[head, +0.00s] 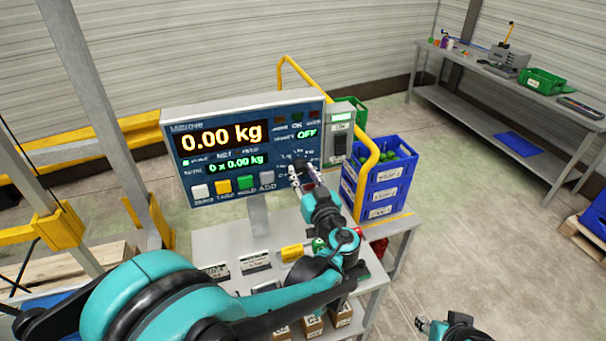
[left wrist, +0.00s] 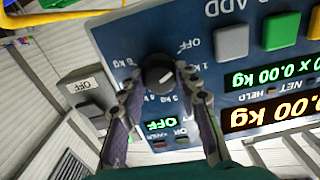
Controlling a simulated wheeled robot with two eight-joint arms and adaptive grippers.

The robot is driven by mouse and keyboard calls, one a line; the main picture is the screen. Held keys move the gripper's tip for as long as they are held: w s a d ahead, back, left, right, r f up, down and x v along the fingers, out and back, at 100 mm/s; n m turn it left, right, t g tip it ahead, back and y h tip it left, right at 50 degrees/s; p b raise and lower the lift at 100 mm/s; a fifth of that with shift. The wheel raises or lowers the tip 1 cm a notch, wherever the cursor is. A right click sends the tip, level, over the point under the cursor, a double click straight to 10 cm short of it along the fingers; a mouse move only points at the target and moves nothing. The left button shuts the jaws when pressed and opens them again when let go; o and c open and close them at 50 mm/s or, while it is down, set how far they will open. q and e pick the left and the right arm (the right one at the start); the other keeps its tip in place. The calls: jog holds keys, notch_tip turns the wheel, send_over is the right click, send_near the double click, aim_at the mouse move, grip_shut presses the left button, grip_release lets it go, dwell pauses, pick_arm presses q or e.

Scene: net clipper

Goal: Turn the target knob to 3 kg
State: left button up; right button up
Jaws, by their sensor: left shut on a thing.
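The target knob (left wrist: 158,73) is a black round dial on the dark blue panel of the weighing display (head: 243,140). In the left wrist view the panel appears upside down, with OFF and kg labels around the knob. The white mark on the knob seems to point up and right, towards the OFF and 1 kg side. The green target readout (head: 307,134) reads OFF. My left gripper (head: 301,176) is at the panel's lower right, its fingers shut on the knob's two sides. In the head view the gripper mostly hides the knob. My right gripper (head: 424,325) shows only partly at the bottom edge.
Coloured buttons (head: 223,187) line the panel's lower edge. A grey switch box (head: 340,135) stands right of the panel, by a yellow rail (head: 364,180) and stacked blue crates (head: 378,188). The display reads 0.00 kg. A workbench (head: 480,80) stands far right, with clear floor before it.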

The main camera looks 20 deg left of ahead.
pick_arm(q)
jog(key=m, duration=0.5)
jog(key=shift+m, duration=0.4)
jog(key=m+b, duration=0.1)
jog(key=m, duration=1)
jog(key=shift+m, duration=0.4)
jog(key=m, duration=0.5)
jog(key=shift+m, duration=0.4)
jog(key=o, duration=1.2)
jog(key=shift+w, duration=0.1)
jog(key=shift+c, duration=0.2)
